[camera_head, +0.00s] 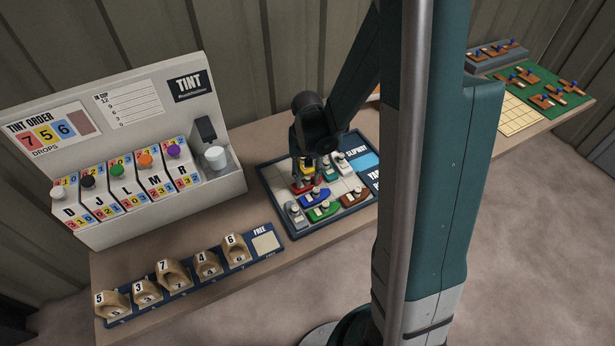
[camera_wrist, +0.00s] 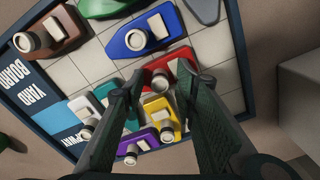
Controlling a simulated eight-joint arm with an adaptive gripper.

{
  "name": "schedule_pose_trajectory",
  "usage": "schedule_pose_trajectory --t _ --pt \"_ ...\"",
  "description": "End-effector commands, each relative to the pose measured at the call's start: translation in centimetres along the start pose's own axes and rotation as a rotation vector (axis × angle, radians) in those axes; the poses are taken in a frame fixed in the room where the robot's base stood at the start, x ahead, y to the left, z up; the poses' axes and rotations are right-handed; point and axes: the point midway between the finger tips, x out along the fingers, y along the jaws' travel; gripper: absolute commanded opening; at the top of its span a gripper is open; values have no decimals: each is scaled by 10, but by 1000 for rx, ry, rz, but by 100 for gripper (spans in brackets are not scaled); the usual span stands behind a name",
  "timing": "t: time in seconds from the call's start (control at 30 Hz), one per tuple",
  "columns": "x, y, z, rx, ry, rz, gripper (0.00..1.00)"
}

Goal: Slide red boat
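The red boat (camera_head: 305,188) sits on the gridded board (camera_head: 278,207) inside a dark blue-rimmed tray. In the wrist view the red boat (camera_wrist: 159,68) shows its pale funnel between my fingertips. My gripper (camera_wrist: 160,80) points down over it, with its two fingers apart on either side of the funnel. I cannot tell whether either finger touches the boat. A yellow boat (camera_wrist: 157,106) lies right beside the red one, and a blue boat (camera_wrist: 137,38) lies on its other side. In the head view my gripper (camera_head: 315,160) partly hides the red boat.
Green (camera_head: 322,211), brown (camera_head: 356,197) and grey (camera_head: 296,213) boats stand close by on the board. Purple (camera_wrist: 137,142), white (camera_wrist: 78,108) and teal (camera_wrist: 103,94) boats crowd the other side. A tint dispenser (camera_head: 150,190) stands left; numbered wooden pieces (camera_head: 172,272) line the front.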

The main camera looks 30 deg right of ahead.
Motion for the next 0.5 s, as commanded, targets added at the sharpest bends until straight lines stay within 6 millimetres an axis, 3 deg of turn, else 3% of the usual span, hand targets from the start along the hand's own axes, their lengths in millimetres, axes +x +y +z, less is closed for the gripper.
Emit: schedule_pose_trajectory --t 0.2,0.4,0.5 --pt "0 0 0 0 0 0 28" --pt "0 0 0 0 0 0 2" --pt "0 0 0 0 0 0 0"
